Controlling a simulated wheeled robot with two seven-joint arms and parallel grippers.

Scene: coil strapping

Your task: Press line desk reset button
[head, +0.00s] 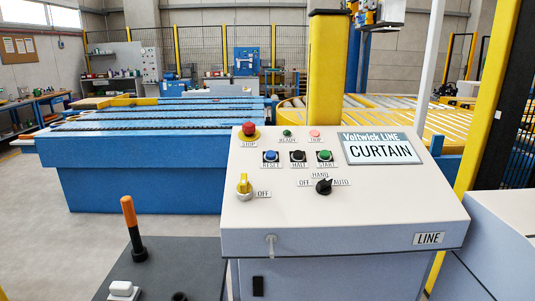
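The line desk (347,213) is a light grey sloped console in the middle of the head view, with a "LINE" label on its front. The blue reset button (270,156) sits at the left of a row of three, above its "RESET" label. Beside it are a black halt button (298,156) and a green start button (324,156). Neither of my grippers shows in this view.
A red stop knob (249,129), yellow switch (243,185) and black selector (323,187) share the panel. An orange-topped lever (131,222) stands on a dark box at lower left. A yellow post (325,70) and blue conveyor (130,180) stand behind.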

